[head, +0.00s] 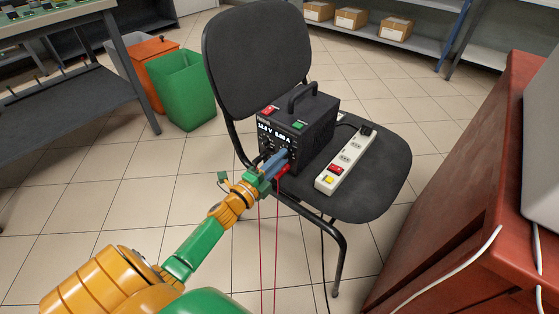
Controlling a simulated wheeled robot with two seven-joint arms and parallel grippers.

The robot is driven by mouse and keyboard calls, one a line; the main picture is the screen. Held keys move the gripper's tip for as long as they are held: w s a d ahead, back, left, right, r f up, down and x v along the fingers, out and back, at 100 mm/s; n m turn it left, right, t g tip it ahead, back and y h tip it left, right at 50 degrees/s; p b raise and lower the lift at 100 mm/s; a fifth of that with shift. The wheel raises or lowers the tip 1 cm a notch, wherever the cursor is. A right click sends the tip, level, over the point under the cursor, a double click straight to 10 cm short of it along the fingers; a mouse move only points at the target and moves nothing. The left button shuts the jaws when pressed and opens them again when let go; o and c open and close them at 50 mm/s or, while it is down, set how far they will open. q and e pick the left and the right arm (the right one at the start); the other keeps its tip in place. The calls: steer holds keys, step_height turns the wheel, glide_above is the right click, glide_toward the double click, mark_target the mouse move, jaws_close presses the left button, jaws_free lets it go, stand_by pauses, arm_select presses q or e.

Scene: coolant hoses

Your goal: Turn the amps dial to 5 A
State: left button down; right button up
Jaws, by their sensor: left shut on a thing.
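A black power supply (312,122) stands on the chair seat, its front panel facing me. Its lit display (273,132) shows a volts reading at left and an amps reading at right; the digits are too small to read surely. My left gripper (281,158) reaches in from the lower left, its blue fingers shut at the lower front panel, below the display. The amps dial is hidden behind the fingers, which appear to be closed on it. My right gripper is not in view.
The black chair (385,160) bears a white power strip (345,160) right of the supply. Red leads (277,240) hang from the panel's front. A red cabinet (450,200) stands at right. A green bin (183,90) stands at left. Tiled floor is clear between.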

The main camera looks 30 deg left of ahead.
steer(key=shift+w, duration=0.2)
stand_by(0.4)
arm_select(q)
steer(key=c, duration=0.7)
jaws_free()
steer(key=s+p, duration=0.1)
steer(key=s, duration=0.6)
steer(key=shift+a, duration=0.25)
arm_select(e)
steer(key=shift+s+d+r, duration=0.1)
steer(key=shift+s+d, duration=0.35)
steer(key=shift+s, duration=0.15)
arm_select(q)
steer(key=shift+f, duration=0.15)
